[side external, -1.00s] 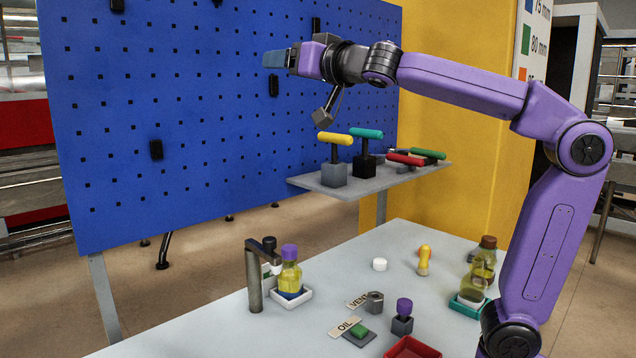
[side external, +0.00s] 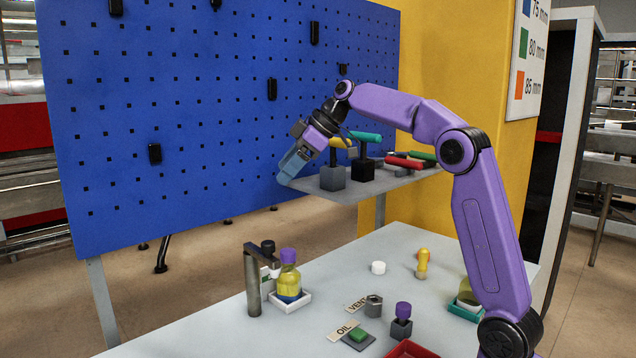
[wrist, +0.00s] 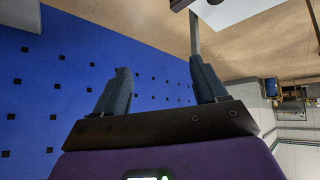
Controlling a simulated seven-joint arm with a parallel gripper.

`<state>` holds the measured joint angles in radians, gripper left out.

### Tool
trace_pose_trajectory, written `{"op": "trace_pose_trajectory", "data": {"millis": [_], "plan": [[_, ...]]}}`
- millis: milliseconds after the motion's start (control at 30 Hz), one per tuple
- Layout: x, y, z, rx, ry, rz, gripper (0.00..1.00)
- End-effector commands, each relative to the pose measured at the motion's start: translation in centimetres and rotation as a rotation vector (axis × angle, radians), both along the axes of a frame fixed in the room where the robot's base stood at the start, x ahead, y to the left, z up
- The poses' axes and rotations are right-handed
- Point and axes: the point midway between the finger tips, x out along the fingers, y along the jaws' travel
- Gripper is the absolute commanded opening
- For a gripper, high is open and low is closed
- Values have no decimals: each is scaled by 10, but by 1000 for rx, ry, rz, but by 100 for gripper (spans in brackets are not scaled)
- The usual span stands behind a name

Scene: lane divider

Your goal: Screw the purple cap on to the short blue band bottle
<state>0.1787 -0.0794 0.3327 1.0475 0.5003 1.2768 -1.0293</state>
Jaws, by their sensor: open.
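A bottle with yellow contents and a blue band near its base (side external: 290,280) stands upright in a white tray (side external: 305,299), beside a grey post. A purple cap (side external: 288,256) sits on top of its neck; I cannot tell how tightly. Another purple-topped piece (side external: 403,309) stands on a small dark grey block to the right. My gripper (side external: 287,172) is above and well away from both, at the left end of the raised shelf, pointing down and left. In the wrist view my gripper (wrist: 161,86) has its fingers apart with nothing between them.
The raised grey shelf (side external: 330,192) holds several T-handled tools close to my gripper. A blue pegboard (side external: 200,120) stands behind. On the table are a white cap (side external: 378,268), a yellow-orange piece (side external: 422,263), a hex nut (side external: 373,305), a red tray (side external: 408,349) and a green tray (side external: 465,309).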

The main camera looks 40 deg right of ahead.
Motion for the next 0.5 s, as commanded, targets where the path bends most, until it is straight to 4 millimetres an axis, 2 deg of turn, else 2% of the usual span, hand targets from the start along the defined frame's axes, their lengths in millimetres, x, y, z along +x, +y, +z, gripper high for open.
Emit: {"op": "trace_pose_trajectory", "data": {"millis": [33, 100, 200, 333, 500], "plan": [[-5, -18, -13, -34, 75, -25, 72], [-13, -36, -26, -73, 165, -56, 72], [-23, -54, -37, -108, 249, -88, 72], [-27, -62, -44, -125, 294, -105, 72], [-23, -57, -58, -126, 297, -103, 72]]}}
